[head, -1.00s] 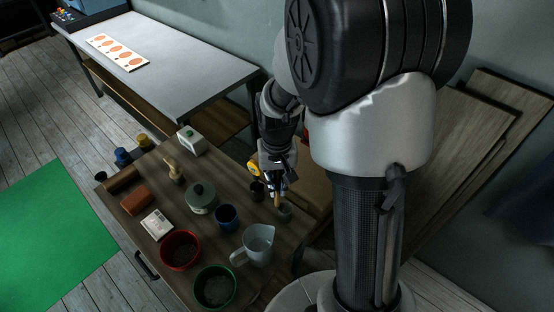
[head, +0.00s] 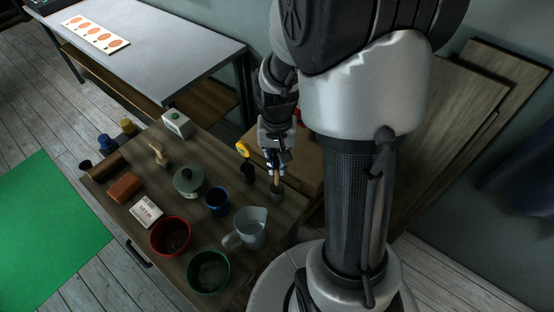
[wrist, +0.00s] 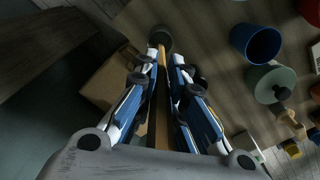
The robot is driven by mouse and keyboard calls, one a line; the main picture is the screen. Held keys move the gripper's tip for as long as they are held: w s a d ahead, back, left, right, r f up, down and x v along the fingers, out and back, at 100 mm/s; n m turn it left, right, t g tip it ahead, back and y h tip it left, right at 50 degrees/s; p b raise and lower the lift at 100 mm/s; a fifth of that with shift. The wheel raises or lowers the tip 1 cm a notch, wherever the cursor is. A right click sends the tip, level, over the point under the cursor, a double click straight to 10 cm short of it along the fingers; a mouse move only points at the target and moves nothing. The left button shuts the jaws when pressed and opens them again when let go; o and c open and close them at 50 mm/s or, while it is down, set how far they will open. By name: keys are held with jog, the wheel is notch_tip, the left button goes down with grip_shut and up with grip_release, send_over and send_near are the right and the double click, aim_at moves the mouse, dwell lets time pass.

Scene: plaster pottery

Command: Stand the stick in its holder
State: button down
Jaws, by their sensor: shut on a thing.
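My gripper (head: 277,164) is shut on a thin tan stick (head: 276,179), which points down below the fingers. In the wrist view the stick (wrist: 162,75) runs between the blue-and-white fingers (wrist: 166,62). The holder is a small dark grey cup (head: 278,194) near the right edge of the wooden worktop; it also shows in the wrist view (wrist: 160,38). The stick's lower end meets the cup's mouth in both views. I cannot tell whether it is inside the cup or just above it.
A second dark cup (head: 249,173) stands left of the holder, with a yellow tape measure (head: 243,149) behind it. A grey jug (head: 249,228), blue mug (head: 216,201), red bowl (head: 171,236) and green bowl (head: 208,273) stand nearby. A cardboard box (wrist: 108,80) is beside the fingers.

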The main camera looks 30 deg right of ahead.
aim_at(277, 174)
jog(key=shift+f+b, duration=2.25)
jog(key=shift+f, duration=1)
jog(key=c, duration=1.6)
grip_release()
jog(key=shift+r, duration=0.1)
notch_tip(277, 174, up, 12)
jog(key=shift+f, duration=0.1)
